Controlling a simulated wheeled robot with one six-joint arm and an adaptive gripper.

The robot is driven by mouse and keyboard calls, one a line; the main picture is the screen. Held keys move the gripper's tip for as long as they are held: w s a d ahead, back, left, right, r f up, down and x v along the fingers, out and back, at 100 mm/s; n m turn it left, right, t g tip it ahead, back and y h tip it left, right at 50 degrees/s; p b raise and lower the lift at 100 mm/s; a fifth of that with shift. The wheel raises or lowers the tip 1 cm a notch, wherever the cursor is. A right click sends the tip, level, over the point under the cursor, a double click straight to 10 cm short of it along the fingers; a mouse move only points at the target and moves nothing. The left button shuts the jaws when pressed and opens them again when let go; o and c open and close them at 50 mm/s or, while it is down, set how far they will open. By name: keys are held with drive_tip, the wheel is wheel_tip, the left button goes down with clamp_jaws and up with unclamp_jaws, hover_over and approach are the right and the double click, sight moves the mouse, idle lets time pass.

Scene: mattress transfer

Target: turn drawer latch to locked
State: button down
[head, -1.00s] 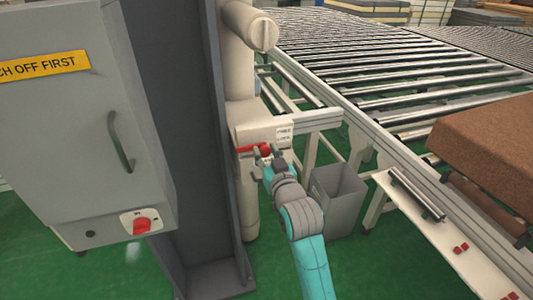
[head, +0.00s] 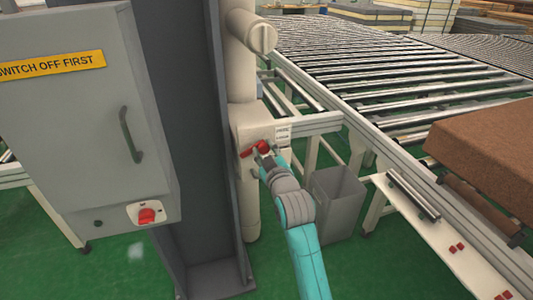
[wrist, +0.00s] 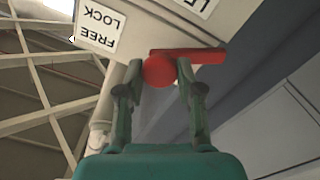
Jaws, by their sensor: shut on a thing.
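The red drawer latch (head: 249,152) is on the front of a cream box (head: 246,121) fixed beside the dark column. Its bar reaches to the left and slightly down from the round hub in the head view. In the wrist view the red latch (wrist: 205,55) shows its round hub between my fingers, with the bar extending right. My gripper (wrist: 159,66) is shut on the latch at the hub. It also shows in the head view (head: 266,155), where my wrist partly hides it. A white label (wrist: 100,36) reading FREE and LOCK is beside the latch.
A grey cabinet (head: 65,130) with a handle and a red rotary switch (head: 146,216) stands at the left. The dark column (head: 185,130) rises beside the box. A grey bin (head: 338,203) stands below right, near the roller conveyor (head: 390,75) and brown mattress (head: 490,145).

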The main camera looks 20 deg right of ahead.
drive_tip(key=n, duration=0.6)
drive_tip(key=shift+a+f+n, duration=0.1)
drive_tip(key=shift+n, duration=0.2)
drive_tip(key=n, duration=0.5)
drive_tip(key=shift+f, duration=0.1)
drive_tip(key=shift+n, duration=0.4)
drive_tip(key=c, duration=0.8)
unclamp_jaws()
drive_tip(key=shift+o, duration=0.2)
drive_tip(key=s, duration=1.2)
